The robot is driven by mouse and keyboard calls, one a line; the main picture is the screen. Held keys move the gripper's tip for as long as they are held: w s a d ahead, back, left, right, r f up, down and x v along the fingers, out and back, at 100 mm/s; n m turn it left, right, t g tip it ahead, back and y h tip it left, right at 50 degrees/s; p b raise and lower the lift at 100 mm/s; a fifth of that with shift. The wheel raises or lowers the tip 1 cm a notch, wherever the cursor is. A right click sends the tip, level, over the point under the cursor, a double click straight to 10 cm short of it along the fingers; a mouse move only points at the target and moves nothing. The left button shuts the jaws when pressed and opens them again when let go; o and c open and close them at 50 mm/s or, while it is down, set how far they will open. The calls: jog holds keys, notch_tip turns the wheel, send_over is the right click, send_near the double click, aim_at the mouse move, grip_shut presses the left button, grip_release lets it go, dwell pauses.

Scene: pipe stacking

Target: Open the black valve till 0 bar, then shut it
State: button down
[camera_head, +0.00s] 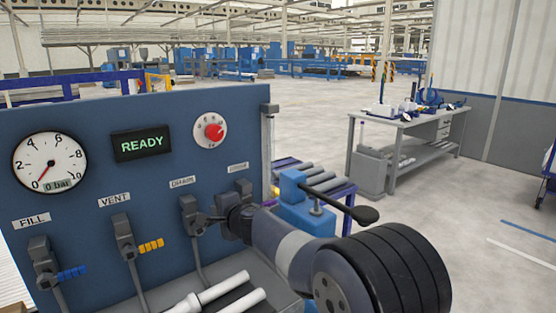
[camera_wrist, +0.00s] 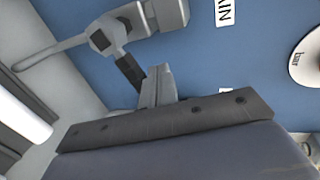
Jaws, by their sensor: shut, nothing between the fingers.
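The drain valve (camera_head: 190,212) is on the blue panel, below a label whose visible end reads "AIN" in the wrist view. Its short black handle (camera_wrist: 129,71) sticks out sideways from the grey valve body (camera_wrist: 105,38). My gripper (camera_head: 229,217) is at the handle's right side in the head view. Its fingers (camera_wrist: 157,87) are shut and empty, close beside the handle's end; I cannot tell whether they touch it. The round gauge (camera_head: 50,162) has its red needle near 0, and its readout says 0 bar. The display (camera_head: 141,143) says READY.
The fill valve (camera_head: 44,262) with a blue handle and the vent valve (camera_head: 124,237) with a yellow handle are to the left. A red knob (camera_head: 214,131) sits above. White pipes (camera_head: 222,290) lie below the panel. A grey workbench (camera_head: 412,125) stands far right.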

jog(key=shift+f, duration=0.1)
jog(key=shift+w+d+f+b, duration=0.2)
jog(key=shift+f+b, duration=0.2)
jog(key=shift+b, duration=0.2)
jog(key=shift+r, duration=0.15)
jog(key=shift+r+p, duration=0.55)
jog(key=s+d+b, duration=0.3)
jog(key=s+d, duration=0.1)
jog(key=s, duration=0.1)
jog(key=shift+s, duration=0.35)
jog(key=shift+d, duration=0.1)
